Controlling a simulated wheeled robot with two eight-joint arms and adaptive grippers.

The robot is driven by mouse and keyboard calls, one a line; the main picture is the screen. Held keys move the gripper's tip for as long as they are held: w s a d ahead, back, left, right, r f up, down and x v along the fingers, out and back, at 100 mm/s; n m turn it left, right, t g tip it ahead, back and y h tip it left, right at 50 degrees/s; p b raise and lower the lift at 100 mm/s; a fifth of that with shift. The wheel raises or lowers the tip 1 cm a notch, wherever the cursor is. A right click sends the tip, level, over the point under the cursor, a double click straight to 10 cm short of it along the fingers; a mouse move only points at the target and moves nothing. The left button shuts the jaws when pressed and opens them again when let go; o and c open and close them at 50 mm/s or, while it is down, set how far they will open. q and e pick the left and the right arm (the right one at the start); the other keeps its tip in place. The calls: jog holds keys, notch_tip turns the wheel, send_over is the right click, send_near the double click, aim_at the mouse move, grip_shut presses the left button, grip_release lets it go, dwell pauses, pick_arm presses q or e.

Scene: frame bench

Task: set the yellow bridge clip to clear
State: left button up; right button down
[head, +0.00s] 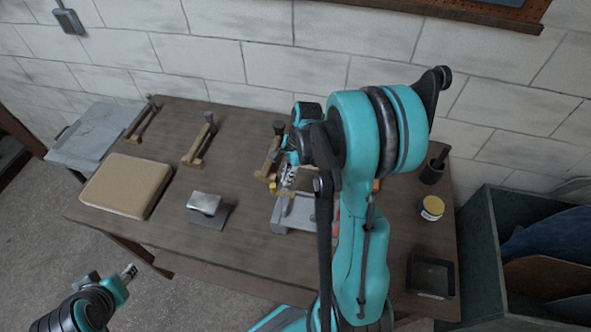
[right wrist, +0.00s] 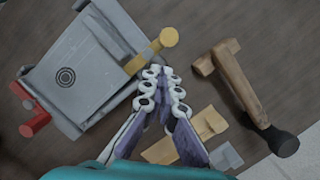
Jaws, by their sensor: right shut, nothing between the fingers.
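The yellow bridge clip (right wrist: 152,51) is a short yellow bar with a round knob at one end. In the right wrist view it lies across the edge of a grey metal fixture (right wrist: 85,95) with a ring mark. My right gripper (right wrist: 162,74) is shut and empty, its tips close to the clip; I cannot tell if they touch it. In the head view my right gripper (head: 288,176) is over the grey fixture (head: 298,213), partly hidden by my arm. My left gripper (head: 128,272) is at lower left, off the bench; its opening is unclear.
A red knob (right wrist: 35,123) sits on the fixture's side. A wooden piece with a dark end (right wrist: 240,88) lies close by. The bench also holds a tan pad (head: 126,184), a metal block (head: 204,203), a yellow jar (head: 432,208) and a black tray (head: 431,275).

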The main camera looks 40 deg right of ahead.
jog(key=shift+w+a, duration=0.1)
jog(key=shift+a, duration=0.85)
